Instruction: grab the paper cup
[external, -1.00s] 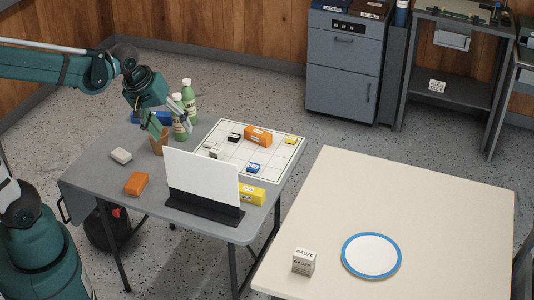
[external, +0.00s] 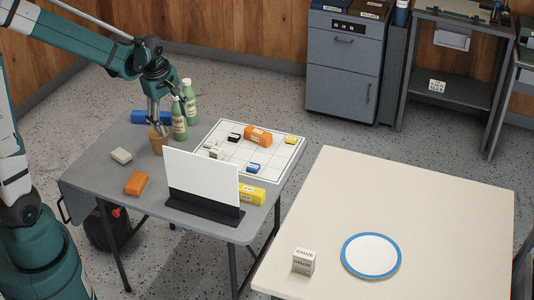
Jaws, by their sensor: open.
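The paper cup (external: 158,143) is a small brown cup standing on the grey table (external: 88,176), left of the two green bottles. My gripper (external: 160,127) is open and points down just above the cup, with its fingers close to the cup's rim. I cannot tell whether a finger touches the cup or reaches inside it. The cup's upper edge is partly covered by the gripper.
Two green bottles (external: 180,120) stand close on the right of my gripper, and a blue block (external: 143,117) lies behind. A white upright panel (external: 201,178) stands in front. An orange block (external: 137,183) and a pale block (external: 121,155) lie nearer, with clear table around them.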

